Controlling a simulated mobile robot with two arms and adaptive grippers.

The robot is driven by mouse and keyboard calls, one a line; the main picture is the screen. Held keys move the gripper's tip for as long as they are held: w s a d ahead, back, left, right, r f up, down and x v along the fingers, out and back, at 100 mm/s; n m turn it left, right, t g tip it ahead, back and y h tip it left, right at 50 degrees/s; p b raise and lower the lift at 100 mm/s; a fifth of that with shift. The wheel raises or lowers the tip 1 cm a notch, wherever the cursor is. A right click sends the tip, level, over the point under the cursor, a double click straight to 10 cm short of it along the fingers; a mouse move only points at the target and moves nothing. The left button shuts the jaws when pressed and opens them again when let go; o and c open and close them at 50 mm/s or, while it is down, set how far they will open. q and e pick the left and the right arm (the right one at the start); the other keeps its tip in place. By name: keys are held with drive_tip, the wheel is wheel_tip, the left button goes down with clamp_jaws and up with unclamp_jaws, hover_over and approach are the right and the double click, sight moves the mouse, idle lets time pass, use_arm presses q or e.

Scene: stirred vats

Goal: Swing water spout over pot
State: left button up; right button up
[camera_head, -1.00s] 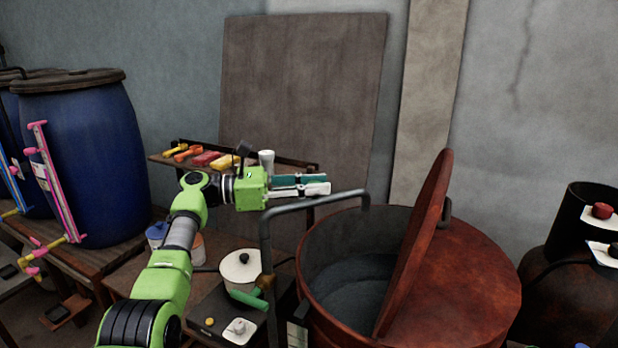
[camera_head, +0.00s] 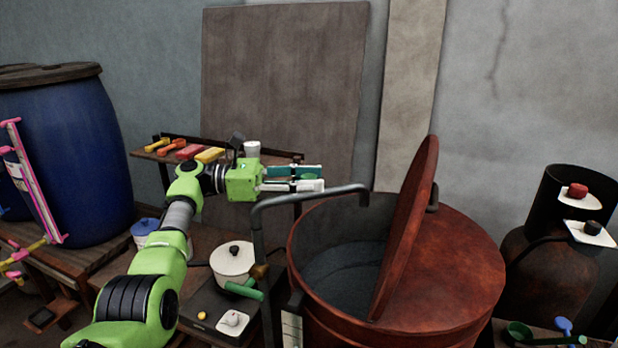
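The grey water spout (camera_head: 312,197) is a bent pipe that rises beside the large rust-red pot (camera_head: 455,255) and runs right, its downturned tip appearing over the pot's open left half. The pot's hinged lid (camera_head: 408,225) stands steeply raised. A green handle (camera_head: 244,290) sits low by the spout's upright. My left gripper (camera_head: 321,179) points right, just behind and above the spout in the picture. One finger is teal, the other white. They are seen nearly edge-on, so the gap between them is unclear. I see nothing held. My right gripper is not in view.
A lidded white pot (camera_head: 233,262) and a white knob panel (camera_head: 233,322) sit left of the spout. A shelf with coloured tools (camera_head: 187,152) and a white cup (camera_head: 252,149) is behind my arm. Blue barrels (camera_head: 75,155) stand left, a dark tank (camera_head: 555,275) right.

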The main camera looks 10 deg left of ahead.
use_arm(q)
drive_tip(key=shift+a, duration=0.1)
drive_tip(key=s+a, duration=0.1)
drive_tip(key=a, duration=1)
drive_tip(key=shift+s+a, duration=0.3)
drive_tip(key=shift+a, duration=0.05)
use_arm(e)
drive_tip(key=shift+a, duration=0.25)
